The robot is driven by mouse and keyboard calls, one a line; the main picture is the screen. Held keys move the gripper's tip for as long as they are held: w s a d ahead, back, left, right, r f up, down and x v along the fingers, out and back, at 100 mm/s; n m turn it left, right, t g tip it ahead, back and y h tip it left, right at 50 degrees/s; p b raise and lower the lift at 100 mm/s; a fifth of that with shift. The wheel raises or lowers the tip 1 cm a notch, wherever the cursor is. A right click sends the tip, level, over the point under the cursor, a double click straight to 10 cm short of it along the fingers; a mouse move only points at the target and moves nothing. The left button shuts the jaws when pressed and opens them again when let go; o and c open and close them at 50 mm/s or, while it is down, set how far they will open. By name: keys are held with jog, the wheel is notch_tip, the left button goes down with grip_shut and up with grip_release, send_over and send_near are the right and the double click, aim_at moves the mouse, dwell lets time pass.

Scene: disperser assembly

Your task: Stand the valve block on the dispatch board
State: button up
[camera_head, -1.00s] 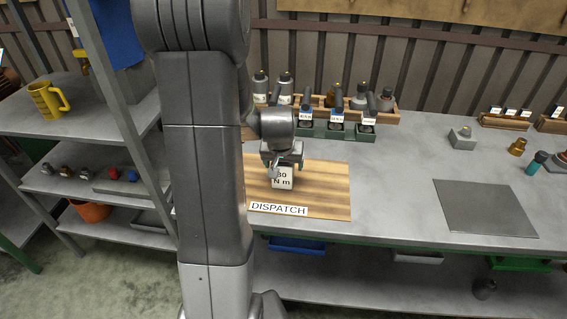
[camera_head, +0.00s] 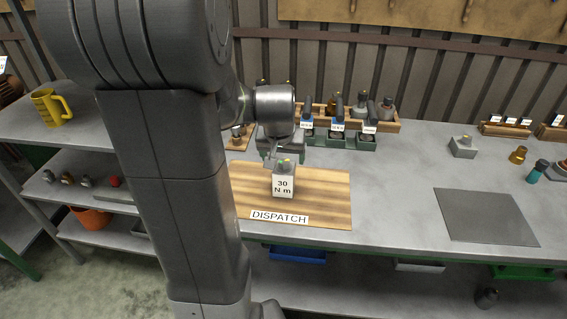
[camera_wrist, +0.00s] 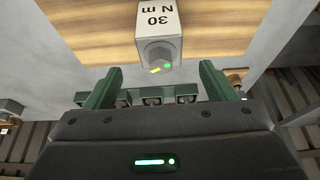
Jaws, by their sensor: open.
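The valve block (camera_head: 283,182) is a grey block with a white "30 N m" label on its front face. It stands upright on the wooden dispatch board (camera_head: 325,190), which has a "DISPATCH" label at its front edge. In the head view my gripper (camera_head: 279,152) is just above and behind the block, partly hiding the board.
A green rack (camera_head: 340,139) with several labelled tools stands behind the board. A wooden rack (camera_head: 387,124) with bottles is behind it. A grey plate (camera_head: 487,216) lies to the right, with a small grey block (camera_head: 463,147) beyond it. The bench between is clear.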

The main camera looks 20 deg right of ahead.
aim_at(284, 171)
jog(key=shift+v, duration=1.2)
jog(key=x, duration=1.2)
jog(key=shift+s+f, duration=0.1)
